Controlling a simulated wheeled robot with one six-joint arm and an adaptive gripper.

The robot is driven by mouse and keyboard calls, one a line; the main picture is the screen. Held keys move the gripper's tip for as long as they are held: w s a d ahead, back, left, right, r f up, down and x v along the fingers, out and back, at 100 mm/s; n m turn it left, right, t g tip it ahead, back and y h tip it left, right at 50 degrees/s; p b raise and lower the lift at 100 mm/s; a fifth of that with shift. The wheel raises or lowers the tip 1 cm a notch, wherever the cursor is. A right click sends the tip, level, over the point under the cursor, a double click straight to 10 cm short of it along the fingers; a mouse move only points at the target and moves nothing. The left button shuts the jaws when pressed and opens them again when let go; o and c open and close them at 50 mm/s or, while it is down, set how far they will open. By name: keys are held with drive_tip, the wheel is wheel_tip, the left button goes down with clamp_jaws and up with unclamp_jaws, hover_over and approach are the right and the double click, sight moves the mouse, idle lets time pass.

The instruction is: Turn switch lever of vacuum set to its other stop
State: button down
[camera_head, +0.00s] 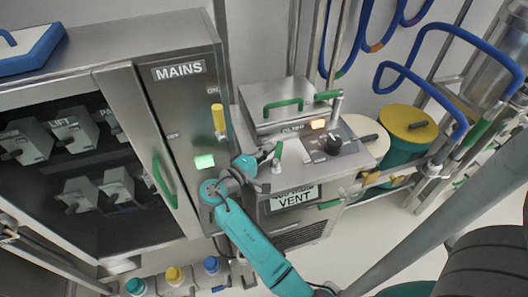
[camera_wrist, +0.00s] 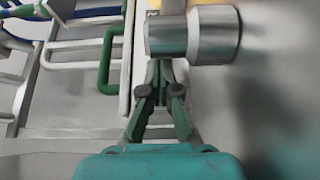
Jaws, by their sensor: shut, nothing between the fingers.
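The box unit with the VENT label (camera_head: 294,198) stands right of the MAINS cabinet. Its sloped top panel carries a black rotary knob (camera_head: 333,143) and a lit orange lamp (camera_head: 318,124). Which part is the vacuum set's switch lever I cannot tell for certain. My gripper (camera_head: 277,153) is at the left edge of this panel, left of the knob and apart from it. In the wrist view my gripper (camera_wrist: 161,68) is shut and empty, its tips close below a shiny metal cylinder (camera_wrist: 195,35). Whether they touch it I cannot tell.
The MAINS cabinet (camera_head: 178,70) has a yellow lever (camera_head: 219,120) and a lit green lamp (camera_head: 204,162). A green handle (camera_wrist: 108,60) is left of my fingers in the wrist view. Lidded drums (camera_head: 407,122) and blue hoses stand to the right.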

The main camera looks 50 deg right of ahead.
sight(279, 147)
drive_tip(key=shift+s+d, duration=0.4)
drive_tip(key=shift+d, duration=0.25)
drive_tip(key=shift+s+d+m+g, duration=0.1)
drive_tip(key=shift+d+m+g, duration=0.2)
drive_tip(key=shift+m+g, duration=0.45)
drive_tip(key=shift+s+d+g, duration=0.15)
drive_tip(key=shift+s+g, duration=0.1)
drive_tip(key=shift+g, duration=0.1)
drive_tip(key=shift+s+d, duration=0.2)
drive_tip(key=shift+s, duration=0.15)
drive_tip(key=w+a, duration=0.1)
drive_tip(key=a, duration=1.1)
drive_tip(key=shift+w, duration=0.35)
